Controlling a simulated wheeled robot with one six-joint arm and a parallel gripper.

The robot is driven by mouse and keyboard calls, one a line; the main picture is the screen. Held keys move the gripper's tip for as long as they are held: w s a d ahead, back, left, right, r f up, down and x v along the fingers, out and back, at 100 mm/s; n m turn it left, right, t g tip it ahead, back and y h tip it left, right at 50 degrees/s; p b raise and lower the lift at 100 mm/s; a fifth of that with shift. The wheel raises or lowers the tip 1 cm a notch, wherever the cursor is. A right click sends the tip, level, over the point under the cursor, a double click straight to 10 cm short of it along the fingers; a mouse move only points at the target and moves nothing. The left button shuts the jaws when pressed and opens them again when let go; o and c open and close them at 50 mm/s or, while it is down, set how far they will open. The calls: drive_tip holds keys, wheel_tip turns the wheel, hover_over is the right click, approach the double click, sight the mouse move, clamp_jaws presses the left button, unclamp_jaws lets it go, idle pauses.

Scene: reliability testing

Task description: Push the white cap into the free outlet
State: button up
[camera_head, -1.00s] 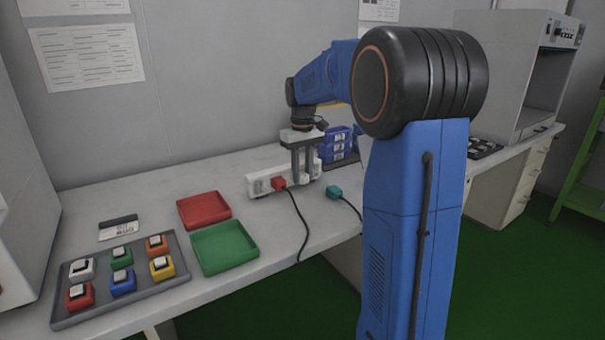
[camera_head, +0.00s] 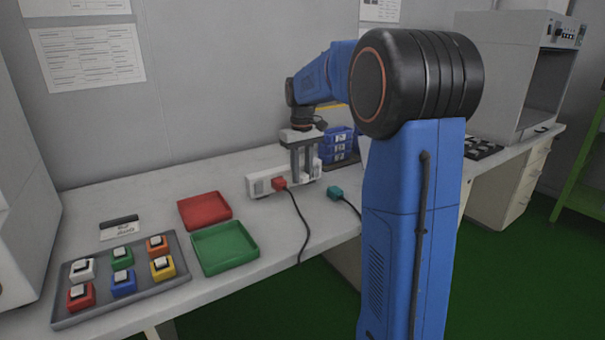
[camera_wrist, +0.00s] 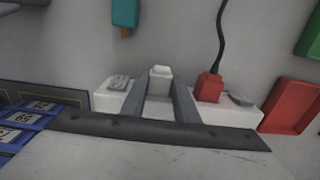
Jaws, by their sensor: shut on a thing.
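The white power strip (camera_head: 262,186) lies on the bench, and it also shows in the wrist view (camera_wrist: 108,103). A red plug (camera_head: 278,183) with a black cord sits in it; the red plug also shows in the wrist view (camera_wrist: 208,88). My gripper (camera_head: 301,178) points down over the strip, to the right of the red plug. In the wrist view my gripper (camera_wrist: 160,82) is shut on the white cap (camera_wrist: 160,72), held between the two fingers at the strip. I cannot tell how far the cap sits in an outlet; its underside is hidden.
A teal plug (camera_head: 335,193) with a cord lies in front of the strip. Blue bins (camera_head: 337,145) stand behind my gripper. A red tray (camera_head: 204,210), a green tray (camera_head: 225,248) and a grey tray (camera_head: 183,276) with several coloured buttons are to the left.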

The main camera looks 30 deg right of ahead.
drive_tip(key=shift+w, duration=0.1)
drive_tip(key=o, duration=1.1)
drive_tip(key=shift+o, duration=0.2)
wheel_tip(320, 180, up, 17)
drive_tip(key=shift+r, duration=0.2)
drive_tip(key=s+a+f+t, duration=0.1)
drive_tip(key=s+a+f, duration=0.35)
drive_tip(key=s, duration=0.45)
drive_tip(key=s+a+f+t, duration=0.1)
drive_tip(key=s+a+f, duration=0.2)
drive_tip(key=s+a, duration=0.5)
drive_tip(key=s+a+f+t, duration=0.2)
drive_tip(key=s+a+f, duration=0.1)
drive_tip(key=s+f, duration=1.2)
drive_tip(key=s, duration=0.3)
drive_tip(key=shift+f+t, duration=0.3)
drive_tip(key=shift+t, duration=0.1)
